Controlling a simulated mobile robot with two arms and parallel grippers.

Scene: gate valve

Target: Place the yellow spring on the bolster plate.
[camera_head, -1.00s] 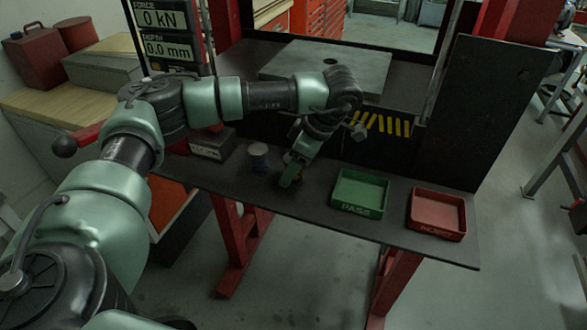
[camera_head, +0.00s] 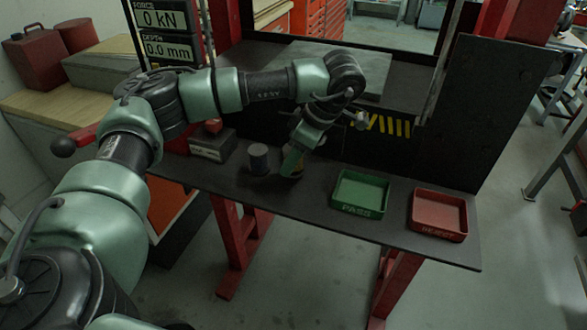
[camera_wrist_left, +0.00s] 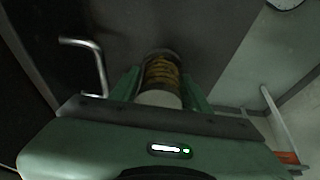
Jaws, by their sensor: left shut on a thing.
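The yellow spring (camera_wrist_left: 163,72) is coiled around a dark core and sits between the two fingers of my left gripper (camera_wrist_left: 165,90) in the wrist view, with a pale round end nearest the palm. In the head view my left gripper (camera_head: 292,163) points down over the dark front shelf, shut on the spring, which is mostly hidden there. I cannot tell how far the spring is off the shelf. The bolster plate (camera_head: 376,66) is the grey slab in the press behind, partly covered by my left arm. My right gripper is not in view.
A grey cylinder (camera_head: 258,158) stands on the shelf just left of my gripper, and a labelled block (camera_head: 212,147) further left. The green PASS tray (camera_head: 360,192) and red REJECT tray (camera_head: 438,215) are to the right. A yellow-black striped edge (camera_head: 390,126) lies below the plate.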

